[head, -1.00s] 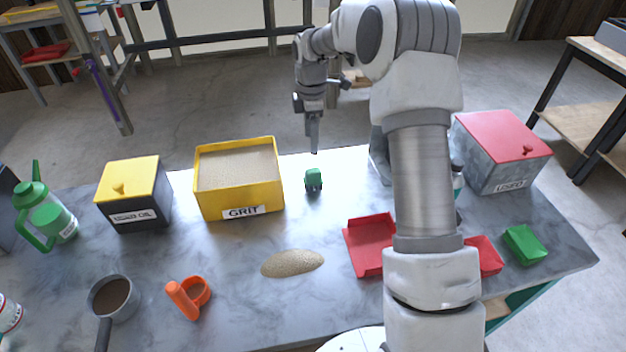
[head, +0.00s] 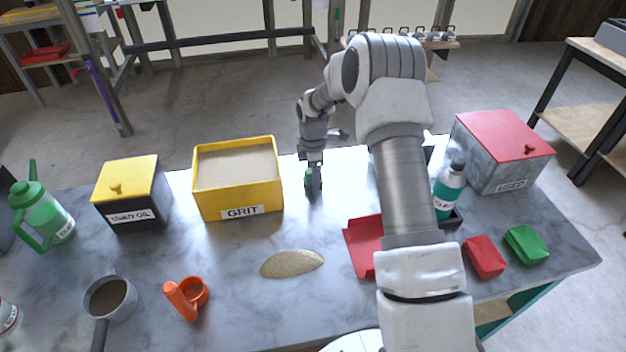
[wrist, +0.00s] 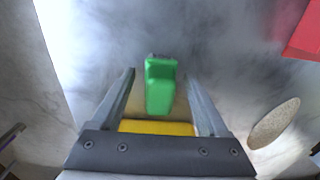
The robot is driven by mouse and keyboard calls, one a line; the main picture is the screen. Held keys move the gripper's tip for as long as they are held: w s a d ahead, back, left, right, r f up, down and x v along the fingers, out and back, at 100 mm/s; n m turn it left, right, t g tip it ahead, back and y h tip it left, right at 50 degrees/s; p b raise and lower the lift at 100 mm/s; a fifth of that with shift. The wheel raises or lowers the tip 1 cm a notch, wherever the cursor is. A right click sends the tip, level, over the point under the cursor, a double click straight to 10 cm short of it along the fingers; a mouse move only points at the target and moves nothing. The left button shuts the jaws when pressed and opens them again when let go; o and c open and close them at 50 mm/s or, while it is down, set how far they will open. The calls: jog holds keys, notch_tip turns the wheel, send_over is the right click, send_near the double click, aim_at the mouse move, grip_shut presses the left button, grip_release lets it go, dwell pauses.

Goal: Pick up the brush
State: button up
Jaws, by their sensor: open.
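The brush (head: 308,182), a small green block-like piece with a dark end, is on the marble table just right of the yellow grit box. In the head view my gripper (head: 314,178) is down at the brush and hides much of it. In the wrist view the green brush (wrist: 160,88) lies between my two open fingers, with a gap on each side. The fingers are not closed on it.
The yellow grit box (head: 238,204) stands close on the left. A sand pile (head: 292,264) and a red dustpan (head: 362,246) lie nearer. A teal bottle (head: 448,190), red-lidded box (head: 500,160), red block (head: 484,257) and green block (head: 526,245) are at right.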

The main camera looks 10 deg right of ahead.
jog(key=shift+f, duration=0.1)
grip_shut()
dwell(0.3)
